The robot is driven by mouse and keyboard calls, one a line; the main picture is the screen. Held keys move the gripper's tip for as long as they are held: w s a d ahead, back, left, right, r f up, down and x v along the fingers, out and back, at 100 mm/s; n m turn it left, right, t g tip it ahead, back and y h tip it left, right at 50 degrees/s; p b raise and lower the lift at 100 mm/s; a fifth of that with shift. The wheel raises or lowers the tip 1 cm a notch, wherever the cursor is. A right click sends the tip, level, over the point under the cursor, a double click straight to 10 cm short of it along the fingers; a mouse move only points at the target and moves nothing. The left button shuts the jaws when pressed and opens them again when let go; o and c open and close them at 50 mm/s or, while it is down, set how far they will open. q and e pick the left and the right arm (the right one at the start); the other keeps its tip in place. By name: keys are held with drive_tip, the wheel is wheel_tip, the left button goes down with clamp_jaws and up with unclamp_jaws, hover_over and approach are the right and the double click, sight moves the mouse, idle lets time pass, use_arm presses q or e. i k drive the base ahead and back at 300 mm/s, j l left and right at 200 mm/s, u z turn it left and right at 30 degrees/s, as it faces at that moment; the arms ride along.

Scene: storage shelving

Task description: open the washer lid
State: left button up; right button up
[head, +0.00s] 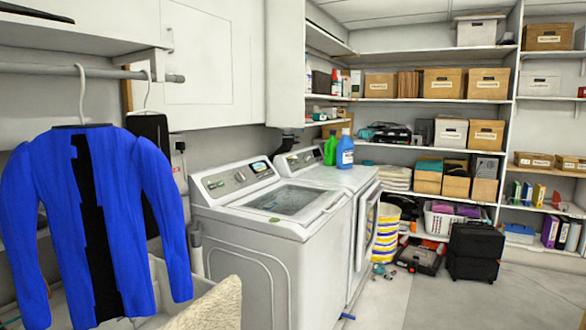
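The washer (262,262) is a white top-loader in the middle of the head view, with a sloped control panel (233,178) at its back. Its lid (284,201) lies flat and looks shut, with a dark glass-like window in a pale frame. No gripper and no arm of mine shows in the head view, so I cannot see where they are relative to the lid.
A blue jacket (88,215) hangs at the left. A black suitcase (474,252) stands on the floor; the floor (420,302) in front is clear.

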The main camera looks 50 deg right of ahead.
sight(306, 215)
drive_tip(key=z, duration=1.45)
drive_tip(key=i+l+u, duration=0.35)
drive_tip(key=i+l, duration=1.05)
drive_tip(key=l, duration=0.1)
